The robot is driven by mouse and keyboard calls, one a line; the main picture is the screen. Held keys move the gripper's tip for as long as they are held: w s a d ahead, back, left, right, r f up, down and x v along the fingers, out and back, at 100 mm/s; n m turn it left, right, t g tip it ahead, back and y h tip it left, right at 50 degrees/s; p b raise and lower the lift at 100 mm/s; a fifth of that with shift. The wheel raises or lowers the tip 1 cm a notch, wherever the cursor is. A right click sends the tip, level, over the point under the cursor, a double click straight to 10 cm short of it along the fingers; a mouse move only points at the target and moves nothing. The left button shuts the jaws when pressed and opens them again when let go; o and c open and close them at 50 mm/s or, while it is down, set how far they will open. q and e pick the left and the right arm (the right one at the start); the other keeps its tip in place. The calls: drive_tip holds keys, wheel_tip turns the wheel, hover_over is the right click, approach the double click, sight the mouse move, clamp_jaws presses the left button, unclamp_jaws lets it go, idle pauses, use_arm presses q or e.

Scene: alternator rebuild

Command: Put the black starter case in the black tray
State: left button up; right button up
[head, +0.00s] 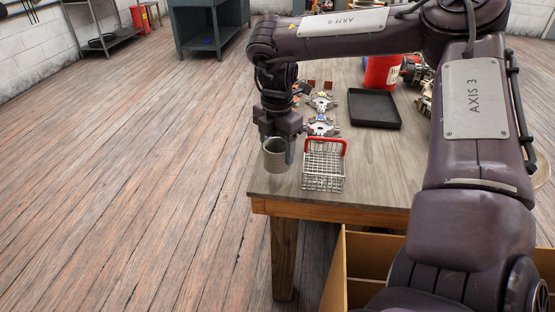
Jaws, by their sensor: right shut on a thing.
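My right gripper (284,148) is at the table's left edge, pointing down. It is shut on a grey, open-topped hollow cylinder (275,160), held upright beside the wire basket. The cylinder looks grey rather than black, and I cannot tell whether it is the starter case. No other thing shows that I can clearly name as the black starter case. The black tray (374,108) lies flat on the table, to the right of and behind the gripper, and looks empty. My left gripper is not in view.
A wire basket (323,168) with a red handle stands close to the right of the gripper. Silver metal parts (321,124) lie behind it. A red container (381,73) stands behind the tray. The wooden table (375,165) is bare in front of the tray. My right arm hides its right side.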

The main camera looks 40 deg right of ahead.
drive_tip(key=shift+f, duration=2.05)
drive_tip(key=shift+f, duration=0.1)
drive_tip(key=o, duration=1.1)
drive_tip(key=shift+f, duration=0.1)
drive_tip(key=o, duration=0.4)
